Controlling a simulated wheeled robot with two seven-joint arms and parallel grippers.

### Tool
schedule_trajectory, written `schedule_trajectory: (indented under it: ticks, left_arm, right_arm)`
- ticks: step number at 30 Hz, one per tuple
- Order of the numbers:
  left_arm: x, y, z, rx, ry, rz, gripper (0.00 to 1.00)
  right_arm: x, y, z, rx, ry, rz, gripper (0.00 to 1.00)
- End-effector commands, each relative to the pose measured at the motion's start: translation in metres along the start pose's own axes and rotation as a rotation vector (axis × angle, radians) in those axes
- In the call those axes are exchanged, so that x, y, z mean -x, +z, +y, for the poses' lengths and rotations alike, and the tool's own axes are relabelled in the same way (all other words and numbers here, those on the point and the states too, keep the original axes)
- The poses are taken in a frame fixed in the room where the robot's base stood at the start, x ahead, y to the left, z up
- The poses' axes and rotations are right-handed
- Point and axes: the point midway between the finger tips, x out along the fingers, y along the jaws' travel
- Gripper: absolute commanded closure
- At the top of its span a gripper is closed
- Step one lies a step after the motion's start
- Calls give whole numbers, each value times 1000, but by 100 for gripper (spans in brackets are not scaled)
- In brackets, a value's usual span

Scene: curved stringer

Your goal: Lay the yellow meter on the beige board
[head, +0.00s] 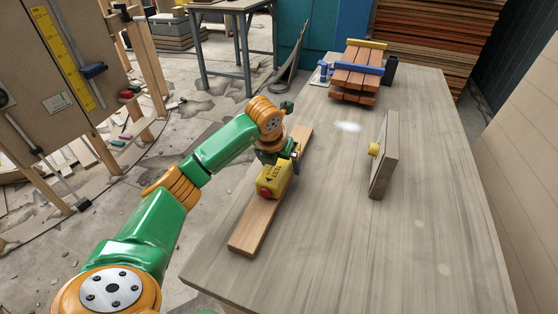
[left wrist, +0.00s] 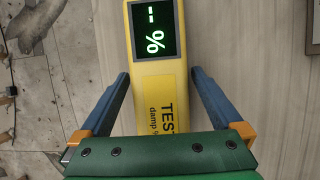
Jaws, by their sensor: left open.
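The yellow meter (head: 277,178), with a red end, lies lengthwise along the beige board (head: 254,228), seemingly resting on it. The board lies flat along the left edge of the table. In the left wrist view the meter (left wrist: 155,80) shows a dark screen with green marks, and "TEST" and "damp" lettering. My left gripper (head: 279,157) is over the meter's far part. In the left wrist view its open blue fingers (left wrist: 158,88) stand on either side of the meter, very close to it; I cannot tell whether they touch. My right gripper is out of view.
An upright grey block with a yellow knob (head: 375,150) stands right of the board on the table (head: 420,235). Clamped brown planks (head: 355,75) and a dark cup (head: 390,70) are at the far end. The front and right of the table are clear.

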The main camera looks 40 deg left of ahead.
Motion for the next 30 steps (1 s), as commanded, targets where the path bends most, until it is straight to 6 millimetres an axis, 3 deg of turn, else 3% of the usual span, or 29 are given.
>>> schedule_trajectory:
  ticks: [5, 15, 20, 30]
  left_arm:
    - [27, 2, 0, 0, -1, -6, 0]
    - [110, 2, 0, 1, 0, -4, 0]
    - [122, 1, 0, 1, 0, -2, 0]
    - [122, 1, 0, 0, 0, -1, 0]
  right_arm:
    - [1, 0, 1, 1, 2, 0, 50]
    - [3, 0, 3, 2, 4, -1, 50]
    - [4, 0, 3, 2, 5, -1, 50]
    - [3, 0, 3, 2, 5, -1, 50]
